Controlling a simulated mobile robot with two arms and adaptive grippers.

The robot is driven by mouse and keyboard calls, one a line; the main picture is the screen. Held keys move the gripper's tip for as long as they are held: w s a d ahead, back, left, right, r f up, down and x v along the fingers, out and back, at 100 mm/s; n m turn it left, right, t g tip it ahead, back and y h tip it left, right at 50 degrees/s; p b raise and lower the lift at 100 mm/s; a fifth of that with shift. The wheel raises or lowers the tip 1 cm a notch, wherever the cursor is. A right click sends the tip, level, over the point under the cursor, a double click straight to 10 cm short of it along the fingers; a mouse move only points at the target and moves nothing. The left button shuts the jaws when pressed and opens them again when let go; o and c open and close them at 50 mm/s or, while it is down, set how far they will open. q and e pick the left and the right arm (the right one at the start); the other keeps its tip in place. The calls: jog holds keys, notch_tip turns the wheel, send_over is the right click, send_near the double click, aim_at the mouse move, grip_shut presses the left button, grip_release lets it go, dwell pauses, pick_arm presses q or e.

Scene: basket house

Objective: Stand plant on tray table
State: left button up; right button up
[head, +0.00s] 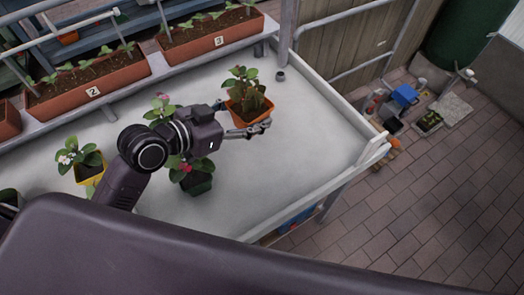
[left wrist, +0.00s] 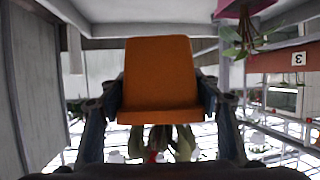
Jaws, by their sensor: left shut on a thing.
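An orange pot (head: 240,117) with a leafy green and reddish plant (head: 246,86) is over the back right part of the pale grey tray table (head: 310,150), which has a raised white rim. My left gripper (head: 246,130) is shut on this pot, with its fingers at the pot's sides. In the left wrist view, which looks upside down, the orange pot (left wrist: 160,75) sits between the two fingers and its leaves hang below it. The plant is upright. I cannot tell whether the pot's base touches the table. My right gripper is not in view.
Long planters numbered 2 (head: 92,92) and 3 (head: 219,41) line the back. The table's right side is clear.

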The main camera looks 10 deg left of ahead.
aim_at(262, 96)
pick_arm(q)
jog(key=w+d+r+n+y+b, duration=0.1)
jog(key=w+d+r+n+t+y+b, duration=0.1)
jog(key=w, duration=0.1)
jog(key=shift+w+r, duration=0.2)
jog(key=shift+r, duration=0.15)
jog(key=shift+n+t+y, duration=0.3)
jog(key=f, duration=0.4)
jog(key=f+b, duration=0.1)
jog(key=f, duration=0.4)
jog(key=f+b, duration=0.1)
jog(key=f, duration=0.4)
jog(key=shift+w+d, duration=0.25)
jog(key=shift+w, duration=0.05)
jog(key=shift+f+b, duration=0.45)
jog(key=shift+f, duration=2.05)
jog(key=o, duration=1.4)
jog(key=shift+f, duration=0.1)
